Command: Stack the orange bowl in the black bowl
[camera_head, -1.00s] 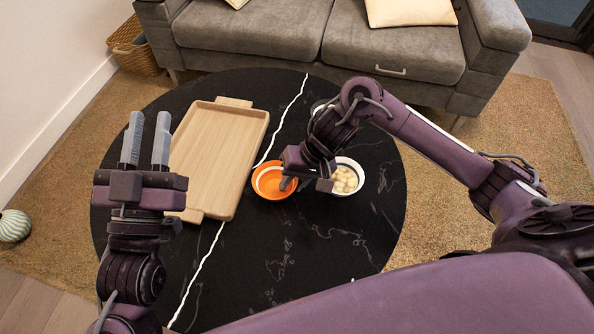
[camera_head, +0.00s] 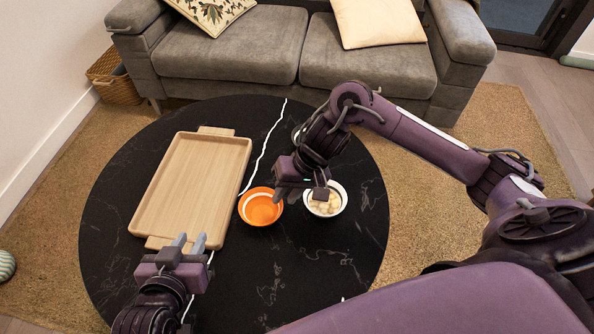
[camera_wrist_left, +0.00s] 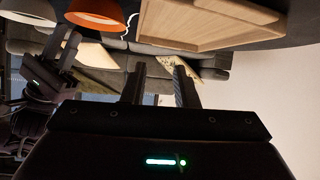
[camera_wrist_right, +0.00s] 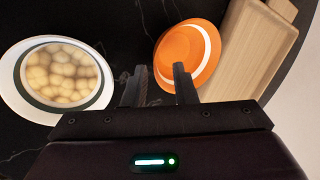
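The orange bowl (camera_head: 260,208) stands upright and empty on the black table, right of the tray; it also shows in the right wrist view (camera_wrist_right: 187,55). Close to its right is a white-rimmed bowl with a dark inner band (camera_head: 341,203), holding several pale round pieces (camera_wrist_right: 62,72). No wholly black bowl shows. My right gripper (camera_head: 284,196) is at the orange bowl's right rim, between the two bowls. Its fingers (camera_wrist_right: 159,72) are apart, one overlapping the orange rim; contact is unclear. My left gripper (camera_head: 190,240) is open and empty near the tray's front edge.
A wooden tray (camera_head: 190,190) lies on the left of the round black table (camera_head: 270,280). The table's front and right are mostly clear. A grey sofa (camera_head: 245,50) stands behind the table, and a wicker basket (camera_head: 115,78) is at the far left.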

